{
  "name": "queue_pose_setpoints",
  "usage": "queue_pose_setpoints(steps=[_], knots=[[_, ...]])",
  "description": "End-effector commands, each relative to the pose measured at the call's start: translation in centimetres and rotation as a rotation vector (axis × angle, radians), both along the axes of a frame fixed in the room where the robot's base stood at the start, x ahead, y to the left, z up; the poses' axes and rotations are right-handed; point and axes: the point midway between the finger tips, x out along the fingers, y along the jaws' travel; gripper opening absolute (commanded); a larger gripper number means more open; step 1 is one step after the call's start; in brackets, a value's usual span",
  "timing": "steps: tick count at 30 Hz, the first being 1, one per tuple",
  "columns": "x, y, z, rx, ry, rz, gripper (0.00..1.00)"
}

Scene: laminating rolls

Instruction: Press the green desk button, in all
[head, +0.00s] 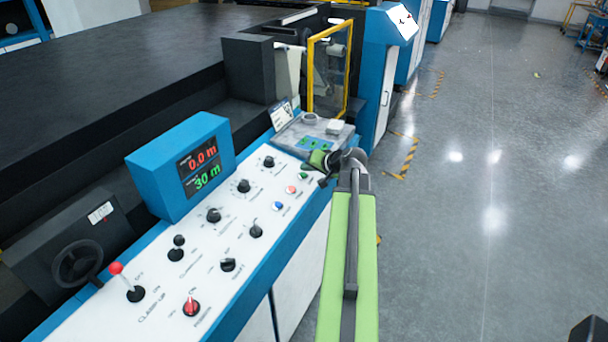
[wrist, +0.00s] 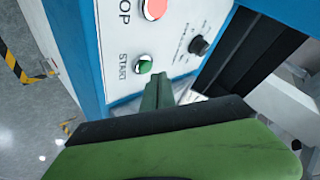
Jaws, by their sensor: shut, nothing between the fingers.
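The green button (wrist: 144,65), labelled START, sits on the white panel in the wrist view, below a red button (wrist: 155,8) labelled STOP. In the head view the green button (head: 304,176) is small, at the panel's far right end. My gripper (wrist: 160,78) is shut and empty. Its fingertips are just right of and below the green button in the wrist view, close to the panel; I cannot tell whether they touch it. In the head view my gripper (head: 323,181) is beside the green button, partly hidden by my wrist.
The sloping panel (head: 220,265) carries several black knobs, a red-topped lever (head: 117,269) and a blue button (head: 277,206). A blue display box (head: 180,165) reads 0.0 m and 30 m. A grey tray (head: 283,137) lies beyond the buttons. Open floor is right.

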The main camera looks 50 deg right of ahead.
Motion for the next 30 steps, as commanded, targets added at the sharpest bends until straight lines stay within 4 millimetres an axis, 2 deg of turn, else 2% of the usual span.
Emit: queue_pose_setpoints(steps=[20, 30], knots=[[0.05, 0.06, -0.02, 0.000, 0.000, 0.002, 0.00], [0.15, 0.12, -0.92, 0.000, 0.000, 0.002, 0.00]])
